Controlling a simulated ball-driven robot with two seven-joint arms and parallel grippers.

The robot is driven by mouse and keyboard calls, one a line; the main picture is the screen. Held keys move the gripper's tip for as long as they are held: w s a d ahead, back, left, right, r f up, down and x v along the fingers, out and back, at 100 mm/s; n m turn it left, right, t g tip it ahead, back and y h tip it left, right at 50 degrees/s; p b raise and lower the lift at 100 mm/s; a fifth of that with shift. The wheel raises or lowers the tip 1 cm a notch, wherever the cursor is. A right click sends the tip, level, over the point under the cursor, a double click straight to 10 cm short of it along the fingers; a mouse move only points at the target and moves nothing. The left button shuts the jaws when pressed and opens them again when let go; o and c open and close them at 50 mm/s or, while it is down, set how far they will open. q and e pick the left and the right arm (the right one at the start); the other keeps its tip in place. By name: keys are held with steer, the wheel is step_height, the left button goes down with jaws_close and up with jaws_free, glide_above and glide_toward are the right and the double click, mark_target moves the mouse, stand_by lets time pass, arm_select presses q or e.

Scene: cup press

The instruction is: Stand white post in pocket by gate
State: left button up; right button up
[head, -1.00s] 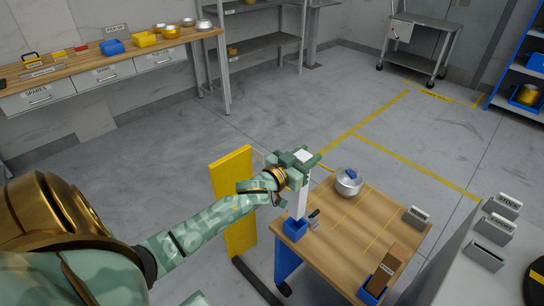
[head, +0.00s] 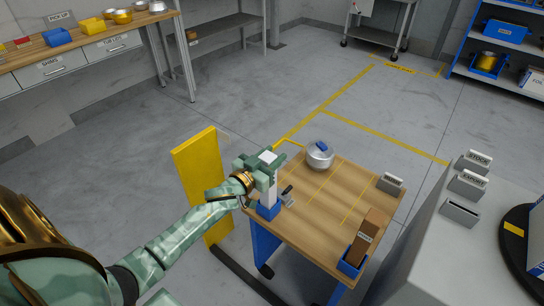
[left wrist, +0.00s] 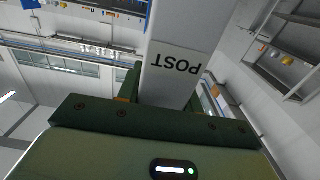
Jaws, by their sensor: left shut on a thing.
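The white post (head: 268,194) stands about upright, its lower end at the blue pocket (head: 268,211) on the near-left corner of the wooden table. It appears to reach inside the pocket, but I cannot tell how deep. My left gripper (head: 262,172) is shut on the post's upper part. In the left wrist view the post (left wrist: 180,55) shows its POST label, upside down, between the fingers. The yellow gate panel (head: 200,180) stands just left of the table. My right gripper is not in view.
On the wooden table (head: 325,205) are a silver pot with a blue knob (head: 319,154), a small dark latch-like part (head: 287,191) beside the pocket, a label stand (head: 390,183) and a brown block in a blue holder (head: 368,233). A grey counter (head: 430,240) is at right.

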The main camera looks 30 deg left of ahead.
arm_select(q)
steer(key=o, duration=1.3)
steer(key=shift+c, duration=0.2)
steer(key=shift+r, duration=0.15)
steer(key=s+p, duration=0.3)
steer(key=s, duration=0.9)
steer(key=s+d+f+g+y, duration=0.1)
steer(key=s+f+g, duration=0.3)
steer(key=s+f, duration=0.7)
steer(key=s+d+f+g+y, duration=0.1)
steer(key=s+f+g, duration=0.35)
steer(key=f, duration=1.35)
steer(key=s+d+f+m+g, duration=0.1)
steer(key=s+d+f+g, duration=0.1)
steer(key=s, duration=0.8)
steer(key=s+d+f+m+g, duration=0.1)
steer(key=s+f+g, duration=0.3)
steer(key=s, duration=0.6)
steer(key=s+d+f+m+g, duration=0.1)
steer(key=s+d+f+g, duration=0.2)
steer(key=s+f, duration=0.3)
steer(key=s, duration=0.3)
steer(key=shift+s+d+h, duration=0.4)
